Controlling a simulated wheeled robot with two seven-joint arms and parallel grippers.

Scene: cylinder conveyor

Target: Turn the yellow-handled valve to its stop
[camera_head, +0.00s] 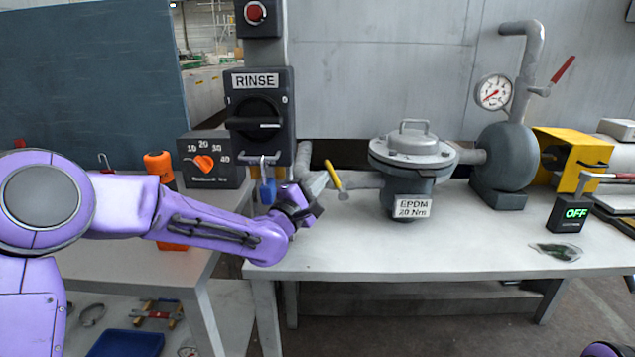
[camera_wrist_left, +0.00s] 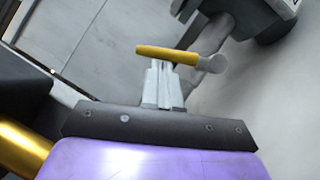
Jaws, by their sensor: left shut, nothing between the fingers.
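The yellow valve handle (camera_head: 334,176) is a short lever on the grey pipe left of the lidded housing (camera_head: 412,150), which is labelled "EPDM 20 Nm". In the head view the handle slants, upper end to the left. My left gripper (camera_head: 320,183) is just left of the handle, shut and empty. In the left wrist view the yellow handle (camera_wrist_left: 168,54) lies across just beyond the shut fingertips (camera_wrist_left: 161,68). I cannot tell whether they touch it. The handle's pivot is at its right end there. My right gripper is not in view.
A black RINSE switch box (camera_head: 259,115) with a blue padlock (camera_head: 267,190) hangs close behind my left gripper. A torque dial box (camera_head: 211,160) and orange tool (camera_head: 160,170) stand left. The bench front (camera_head: 350,258) is clear. A red-handled lever (camera_head: 563,70) is far right.

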